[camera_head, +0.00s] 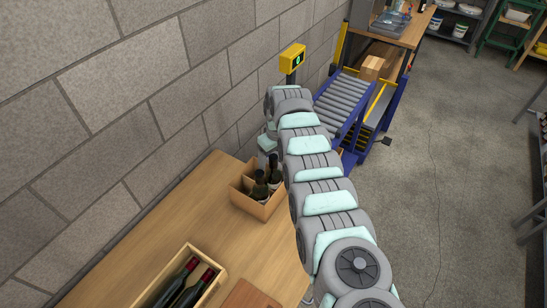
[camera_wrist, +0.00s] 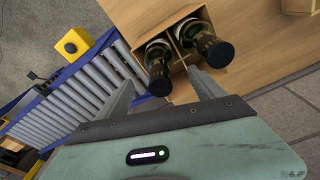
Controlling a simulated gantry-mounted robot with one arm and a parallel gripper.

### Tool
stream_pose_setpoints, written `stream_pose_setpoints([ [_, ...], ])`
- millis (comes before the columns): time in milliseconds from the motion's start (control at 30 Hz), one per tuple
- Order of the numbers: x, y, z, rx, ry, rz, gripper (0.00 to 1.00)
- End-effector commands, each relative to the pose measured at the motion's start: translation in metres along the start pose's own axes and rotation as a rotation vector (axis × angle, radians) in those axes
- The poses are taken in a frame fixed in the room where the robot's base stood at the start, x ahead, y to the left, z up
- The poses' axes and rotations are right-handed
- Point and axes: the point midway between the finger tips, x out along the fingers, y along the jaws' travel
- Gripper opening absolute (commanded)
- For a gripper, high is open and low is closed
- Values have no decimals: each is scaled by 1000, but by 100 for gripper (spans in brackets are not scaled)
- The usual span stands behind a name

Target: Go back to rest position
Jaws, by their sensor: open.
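Two dark bottles stand in the box: one (camera_wrist: 157,66) beyond the space between the fingers, the other (camera_wrist: 208,44) further right. In the head view the box (camera_head: 245,200) stands on the wooden table (camera_head: 150,215) with the bottles (camera_head: 260,188) upright in it. My arm bends over from the right, and the gripper is mostly hidden there.
A wooden case (camera_head: 205,262) with two red-capped bottles lies at the table's front, beside a brown board (camera_head: 250,296). A block wall borders the left; floor is open at right.

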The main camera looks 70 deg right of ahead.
Motion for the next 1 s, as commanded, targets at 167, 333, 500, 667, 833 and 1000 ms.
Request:
stream_pose_setpoints([
  [167,0,0,0,0,0,0,93],
  [333,0,0,0,0,0,0,100],
  [500,0,0,0,0,0,0,100],
  [667,0,0,0,0,0,0,100],
  [833,-1,0,0,0,0,0,100],
  [1000,-8,0,-1,0,0,0,100],
])
